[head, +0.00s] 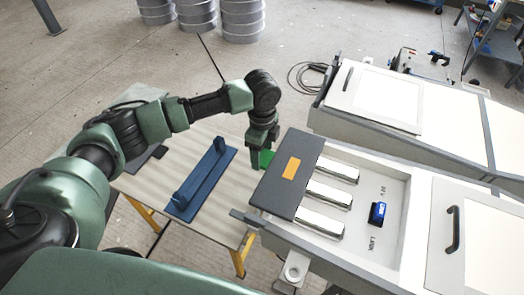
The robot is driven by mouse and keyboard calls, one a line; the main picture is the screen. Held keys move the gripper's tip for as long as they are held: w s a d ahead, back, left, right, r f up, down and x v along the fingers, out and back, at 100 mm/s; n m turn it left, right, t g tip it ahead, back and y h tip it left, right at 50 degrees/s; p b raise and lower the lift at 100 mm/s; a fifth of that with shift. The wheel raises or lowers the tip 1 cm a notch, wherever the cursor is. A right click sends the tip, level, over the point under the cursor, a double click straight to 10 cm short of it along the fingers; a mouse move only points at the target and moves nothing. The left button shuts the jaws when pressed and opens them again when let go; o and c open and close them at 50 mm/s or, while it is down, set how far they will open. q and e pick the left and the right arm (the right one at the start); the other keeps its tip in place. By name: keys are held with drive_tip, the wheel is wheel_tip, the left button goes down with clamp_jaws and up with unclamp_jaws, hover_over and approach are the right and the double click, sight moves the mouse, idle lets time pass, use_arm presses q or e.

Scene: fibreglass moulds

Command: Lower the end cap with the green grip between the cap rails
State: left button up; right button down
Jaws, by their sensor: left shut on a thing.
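My left gripper (263,146) points down at the near-left end of the white mould (400,190). It is shut on the green grip (267,159), which shows as a small green patch beside the fingers. A dark grey panel (272,187) with an orange label (291,168) lies just right of the grip. How much of the end cap shows apart from its grip, I cannot tell. A grey rail piece (251,219) juts out at the mould's lower left corner. The contact between cap and rails is hidden. My right gripper is out of view.
A blue bracket (202,184) lies on the pale table (150,190) left of the mould. Silver bars (325,195) and a blue item (377,213) sit in the mould. A second white unit (385,105) stands behind. Metal drums (241,18) stand far back.

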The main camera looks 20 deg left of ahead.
use_arm(q)
drive_tip(key=shift+f, duration=0.4)
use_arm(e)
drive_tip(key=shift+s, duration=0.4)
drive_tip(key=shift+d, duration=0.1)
use_arm(q)
drive_tip(key=shift+f, duration=0.6)
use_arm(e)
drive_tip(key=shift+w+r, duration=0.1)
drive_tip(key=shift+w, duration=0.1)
use_arm(q)
drive_tip(key=o, duration=1.7)
